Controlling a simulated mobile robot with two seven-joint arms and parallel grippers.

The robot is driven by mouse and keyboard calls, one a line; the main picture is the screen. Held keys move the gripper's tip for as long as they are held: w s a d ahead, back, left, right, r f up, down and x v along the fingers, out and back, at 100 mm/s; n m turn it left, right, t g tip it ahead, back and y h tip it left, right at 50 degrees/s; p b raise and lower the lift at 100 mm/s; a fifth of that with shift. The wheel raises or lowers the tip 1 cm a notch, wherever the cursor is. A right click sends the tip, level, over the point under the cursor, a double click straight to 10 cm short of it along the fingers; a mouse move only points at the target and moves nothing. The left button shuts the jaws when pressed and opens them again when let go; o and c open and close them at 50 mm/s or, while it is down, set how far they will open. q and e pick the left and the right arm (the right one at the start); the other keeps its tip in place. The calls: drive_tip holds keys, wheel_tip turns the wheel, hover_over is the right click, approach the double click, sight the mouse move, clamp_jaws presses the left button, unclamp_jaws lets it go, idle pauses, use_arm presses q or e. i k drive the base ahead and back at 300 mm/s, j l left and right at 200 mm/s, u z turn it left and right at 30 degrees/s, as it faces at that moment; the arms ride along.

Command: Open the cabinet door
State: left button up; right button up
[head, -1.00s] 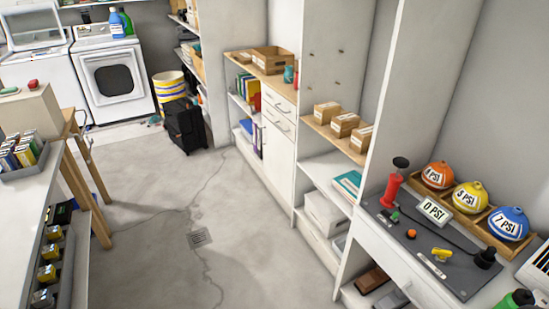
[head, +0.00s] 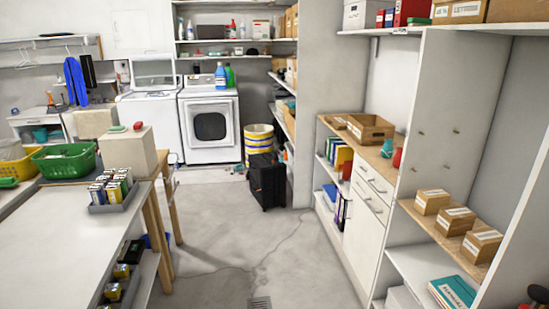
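A white cabinet door (head: 350,234) stands at the right of the middle in the head view, below two drawers (head: 373,190) with bar handles. The door looks shut and flush with the cabinet front. It is seen at a steep angle. Another white cabinet door or panel (head: 129,33) is on the far wall at the upper left and looks shut. Neither of my grippers shows in the head view.
A grey floor aisle (head: 290,255) is open in front of the cabinet. A long white table (head: 60,235) edges it on the left. A black suitcase (head: 267,181) and a striped bucket (head: 259,142) stand at the aisle's far end. Open shelves with boxes (head: 455,221) flank the cabinet.

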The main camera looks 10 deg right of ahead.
sight(365, 233)
drive_tip(key=i+z, duration=0.15)
drive_tip(key=i, duration=0.75)
drive_tip(key=i+z, duration=0.2)
drive_tip(key=i, duration=0.75)
drive_tip(key=i+j+z, duration=0.15)
drive_tip(key=i, duration=0.75)
